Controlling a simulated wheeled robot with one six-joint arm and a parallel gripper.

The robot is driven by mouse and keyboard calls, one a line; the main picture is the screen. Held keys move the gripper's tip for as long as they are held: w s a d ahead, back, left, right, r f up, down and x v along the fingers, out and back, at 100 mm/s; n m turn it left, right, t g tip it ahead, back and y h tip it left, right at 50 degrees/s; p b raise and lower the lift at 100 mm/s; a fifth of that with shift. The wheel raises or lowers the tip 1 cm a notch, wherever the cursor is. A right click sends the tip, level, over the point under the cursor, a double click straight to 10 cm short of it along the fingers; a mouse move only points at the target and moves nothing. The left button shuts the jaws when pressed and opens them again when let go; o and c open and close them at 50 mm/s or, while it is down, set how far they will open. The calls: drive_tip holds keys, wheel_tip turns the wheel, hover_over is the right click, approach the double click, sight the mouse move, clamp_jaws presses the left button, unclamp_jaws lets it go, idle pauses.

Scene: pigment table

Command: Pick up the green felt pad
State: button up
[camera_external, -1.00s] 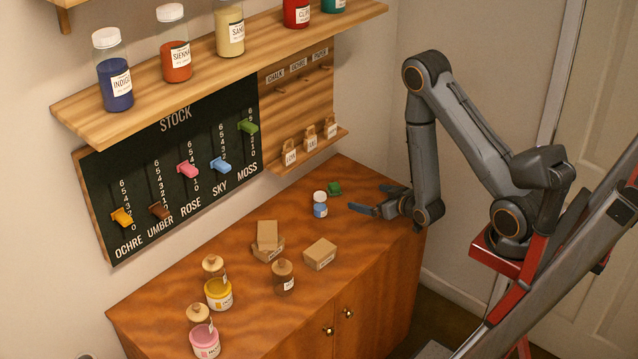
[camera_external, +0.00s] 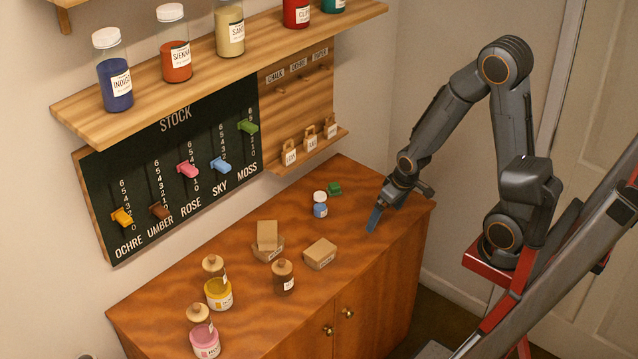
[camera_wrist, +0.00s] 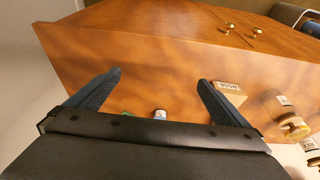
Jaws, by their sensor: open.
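The green felt pad (camera_external: 334,188) lies on the wooden tabletop (camera_external: 240,245), near the back right by the wall, just behind the small white-capped bottle with a blue label. A sliver of green (camera_wrist: 126,115) shows at the edge of my gripper's body in the wrist view. My gripper (camera_external: 372,218) points down over the right part of the table, to the right of and nearer than the pad, apart from it. In the wrist view my gripper (camera_wrist: 160,84) has its two blue fingers wide apart with nothing between them but tabletop.
The small bottle (camera_external: 320,204) stands close to the pad. Cardboard boxes (camera_external: 320,254), corked jars (camera_external: 284,277) and pigment pots (camera_external: 218,293) stand farther left. A stock board (camera_external: 170,180) and shelf (camera_external: 215,60) are on the wall. The table's right front area is clear.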

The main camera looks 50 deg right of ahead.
drive_tip(key=shift+g, duration=0.9)
drive_tip(key=s, duration=0.1)
drive_tip(key=s+r, duration=0.1)
drive_tip(key=s, duration=0.1)
drive_tip(key=s+a+r, duration=0.1)
drive_tip(key=shift+s+r, duration=0.1)
drive_tip(key=shift+s, duration=0.25)
drive_tip(key=shift+c, duration=1)
drive_tip(key=shift+s+r, duration=0.1)
drive_tip(key=shift+s, duration=0.1)
drive_tip(key=c, duration=1.1)
drive_tip(key=shift+o, duration=0.2)
drive_tip(key=m+t+y+b, duration=0.2)
drive_tip(key=m+y, duration=0.3)
drive_tip(key=m, duration=1.9)
approach(335, 185)
drive_tip(key=shift+m, duration=0.3)
drive_tip(key=shift+p+x, duration=1.7)
drive_tip(key=shift+x, duration=2.55)
